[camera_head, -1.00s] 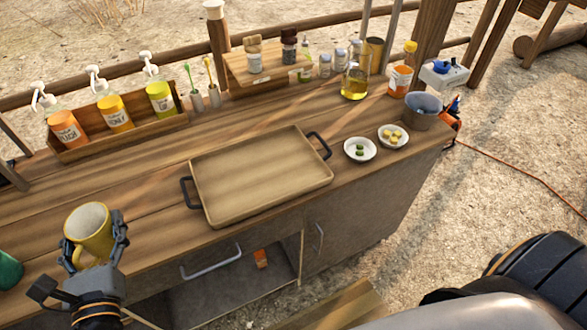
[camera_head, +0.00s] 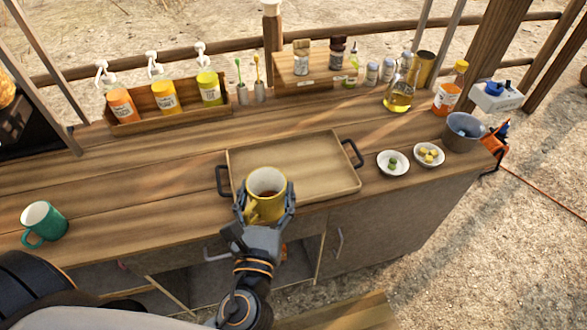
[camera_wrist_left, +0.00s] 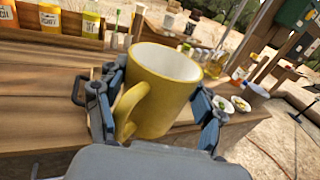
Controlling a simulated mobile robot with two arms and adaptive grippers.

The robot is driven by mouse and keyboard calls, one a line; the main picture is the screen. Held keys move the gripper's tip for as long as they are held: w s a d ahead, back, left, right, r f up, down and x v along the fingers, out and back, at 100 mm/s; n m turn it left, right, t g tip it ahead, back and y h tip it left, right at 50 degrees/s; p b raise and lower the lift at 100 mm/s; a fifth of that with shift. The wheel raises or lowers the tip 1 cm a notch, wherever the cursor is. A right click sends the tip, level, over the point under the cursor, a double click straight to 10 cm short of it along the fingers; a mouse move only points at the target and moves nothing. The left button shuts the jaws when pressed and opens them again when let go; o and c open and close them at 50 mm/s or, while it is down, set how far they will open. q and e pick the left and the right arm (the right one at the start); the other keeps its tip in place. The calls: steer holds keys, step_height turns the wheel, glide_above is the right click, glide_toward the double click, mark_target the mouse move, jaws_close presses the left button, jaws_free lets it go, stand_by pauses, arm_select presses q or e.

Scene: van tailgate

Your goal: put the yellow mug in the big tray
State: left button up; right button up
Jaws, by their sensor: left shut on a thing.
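The yellow mug (camera_head: 266,204) is held by my left gripper (camera_head: 265,213), whose fingers close on both sides of it. The mug looks upright in the head view, in front of the near-left edge of the big tray (camera_head: 325,195). In the left wrist view the mug (camera_wrist_left: 165,90) fills the middle, between the fingers of my left gripper (camera_wrist_left: 158,110), with its handle towards me. The tray is wooden with black handles, lies on the counter and looks empty; the mug hides part of its near-left corner. My right gripper is not in view.
A green mug (camera_head: 44,224) stands on the counter at the left. Two small white bowls (camera_head: 393,172) and a grey pot (camera_head: 462,132) are right of the tray. A wooden rack (camera_head: 180,118) with pump bottles stands behind. The counter between rack and tray is clear.

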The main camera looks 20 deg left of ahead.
arm_select(q)
steer(key=shift+w+a+f, duration=0.1)
steer(key=shift+w+f, duration=0.1)
steer(key=shift+w, duration=0.1)
steer(key=w+f+b, duration=0.3)
steer(key=w, duration=0.1)
steer(key=w+a+f+b, duration=0.1)
steer(key=w+f+b, duration=0.2)
steer(key=w, duration=0.1)
steer(key=w+f+b, duration=0.3)
steer(key=w, duration=0.1)
steer(key=shift+w+a+f, duration=0.2)
steer(key=shift+w+f, duration=0.05)
steer(key=shift+w, duration=0.15)
step_height(320, 180, down, 3)
steer(key=b, duration=0.4)
steer(key=shift+w+f+b, duration=0.15)
steer(key=shift+b, duration=0.15)
